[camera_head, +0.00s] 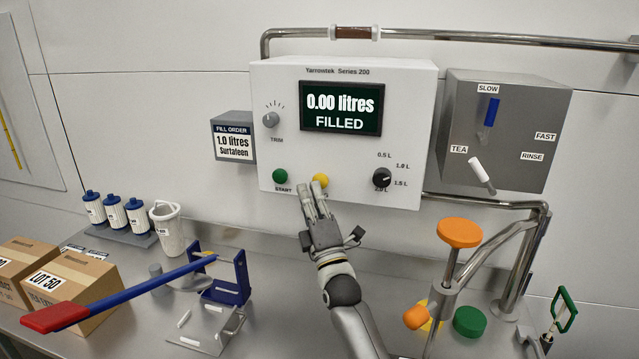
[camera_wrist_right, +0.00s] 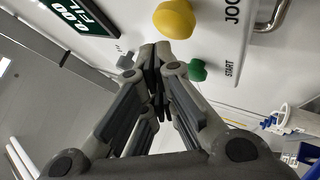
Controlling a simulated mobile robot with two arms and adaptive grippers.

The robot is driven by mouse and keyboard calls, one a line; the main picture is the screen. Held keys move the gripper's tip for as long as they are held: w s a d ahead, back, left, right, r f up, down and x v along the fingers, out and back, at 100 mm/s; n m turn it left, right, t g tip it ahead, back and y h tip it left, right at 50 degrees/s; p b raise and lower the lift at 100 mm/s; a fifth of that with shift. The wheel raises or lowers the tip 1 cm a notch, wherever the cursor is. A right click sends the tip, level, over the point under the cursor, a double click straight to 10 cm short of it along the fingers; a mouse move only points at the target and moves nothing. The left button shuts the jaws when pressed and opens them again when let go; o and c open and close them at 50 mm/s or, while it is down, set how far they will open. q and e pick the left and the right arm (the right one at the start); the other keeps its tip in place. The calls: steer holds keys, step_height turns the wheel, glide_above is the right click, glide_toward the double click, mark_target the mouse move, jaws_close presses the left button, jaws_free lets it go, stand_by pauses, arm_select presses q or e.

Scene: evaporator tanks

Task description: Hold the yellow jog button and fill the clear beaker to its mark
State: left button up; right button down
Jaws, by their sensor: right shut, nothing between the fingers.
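The yellow jog button (camera_head: 320,180) is on the front of the white filler panel (camera_head: 345,150), right of the green START button (camera_head: 280,176). My right gripper (camera_head: 315,191) is shut and empty, its fingertips just below the yellow button. In the right wrist view the yellow button (camera_wrist_right: 174,18) shows beyond the fingertips (camera_wrist_right: 155,50), with a gap in the picture; I cannot tell contact. The green button (camera_wrist_right: 197,70) is beside them. The display (camera_head: 341,107) reads 0.00 litres FILLED. I cannot make out a clear beaker. My left gripper is not in view.
A grey box (camera_head: 505,130) with blue and white levers is to the right. An orange-topped metal stand (camera_head: 460,234) is right of my arm. A blue lever with a red grip (camera_head: 130,290), cartons (camera_head: 85,275) and a whitish jug (camera_head: 168,230) are at left.

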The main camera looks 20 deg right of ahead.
steer(key=shift+w, duration=0.1)
steer(key=shift+w+d, duration=0.25)
steer(key=shift+w, duration=0.05)
steer(key=shift+w+d+b, duration=0.3)
steer(key=shift+w+b, duration=0.1)
steer(key=shift+w, duration=0.05)
stand_by(1.0)
steer(key=shift+s+a, duration=0.1)
steer(key=shift+s, duration=0.05)
stand_by(0.7)
steer(key=shift+s+a+p, duration=0.4)
steer(key=shift+s+p, duration=0.2)
steer(key=shift+s, duration=0.1)
steer(key=shift+s+a+p, duration=0.7)
steer(key=shift+s+a, duration=0.05)
steer(key=shift+s, duration=0.3)
steer(key=shift+s+a+p, duration=0.65)
steer(key=shift+s+a, duration=0.05)
steer(key=shift+s, duration=0.3)
